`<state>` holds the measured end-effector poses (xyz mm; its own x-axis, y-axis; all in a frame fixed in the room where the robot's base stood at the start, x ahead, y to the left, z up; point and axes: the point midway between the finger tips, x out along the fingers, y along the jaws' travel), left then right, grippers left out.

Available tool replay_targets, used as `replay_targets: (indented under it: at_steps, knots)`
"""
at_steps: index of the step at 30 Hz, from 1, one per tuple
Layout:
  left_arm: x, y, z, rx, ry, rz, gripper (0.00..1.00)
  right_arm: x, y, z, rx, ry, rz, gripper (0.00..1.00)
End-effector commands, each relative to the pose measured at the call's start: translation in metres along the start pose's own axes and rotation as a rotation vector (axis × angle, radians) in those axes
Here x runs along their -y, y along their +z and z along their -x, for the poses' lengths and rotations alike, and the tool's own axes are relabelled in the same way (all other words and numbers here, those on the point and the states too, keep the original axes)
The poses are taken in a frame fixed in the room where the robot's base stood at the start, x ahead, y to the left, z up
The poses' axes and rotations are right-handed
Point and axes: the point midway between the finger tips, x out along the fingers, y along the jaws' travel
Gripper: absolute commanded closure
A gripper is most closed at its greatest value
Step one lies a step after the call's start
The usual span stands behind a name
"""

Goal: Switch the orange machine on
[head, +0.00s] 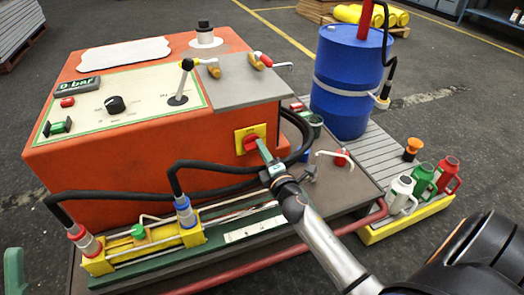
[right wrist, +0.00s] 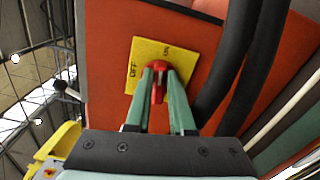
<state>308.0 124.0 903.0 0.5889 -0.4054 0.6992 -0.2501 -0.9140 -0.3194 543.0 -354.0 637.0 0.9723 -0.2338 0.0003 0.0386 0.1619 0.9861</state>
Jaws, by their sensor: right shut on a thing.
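The orange machine (head: 110,170) stands at the left of the head view, its display (head: 76,86) reading "0 bar". On its right-hand side is a yellow plate (head: 241,134) with a red rotary switch (head: 250,143). In the right wrist view the plate (right wrist: 142,52) is marked OFF at left and ON at upper right. My right gripper (head: 264,154) has its green fingers shut on the red switch (right wrist: 157,68). The fingers hide part of the knob, so its exact setting is unclear.
Black hoses (head: 215,168) run close to the right gripper. A blue barrel (head: 346,90) stands behind it, with white, green and red cans (head: 424,178) to the right. A green piece (head: 13,270) shows at the lower-left edge.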

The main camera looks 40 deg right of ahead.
Motion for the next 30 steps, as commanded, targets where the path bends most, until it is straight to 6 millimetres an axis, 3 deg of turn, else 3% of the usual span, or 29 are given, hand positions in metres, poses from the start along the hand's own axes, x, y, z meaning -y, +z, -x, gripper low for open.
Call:
replay_targets:
  at_steps: [10,27,28,30]
  knots:
    - [-0.0017,0.0016,0.0014,0.001,0.003,0.005,0.50,0.0031,-0.0005,0.0003,0.000,-0.002,-0.154,1.00]
    - [-0.0014,0.0023,0.0016,0.002,0.003,0.002,0.50,0.0034,-0.0006,0.0002,0.000,-0.002,-0.187,1.00]
    - [-0.0013,0.0023,0.0016,0.002,0.003,0.002,0.50,0.0034,-0.0006,0.0002,0.000,-0.002,-0.187,0.78]
    - [-0.0012,0.0023,0.0016,0.002,0.003,0.001,0.50,0.0034,-0.0006,0.0002,0.000,-0.002,-0.186,0.70]
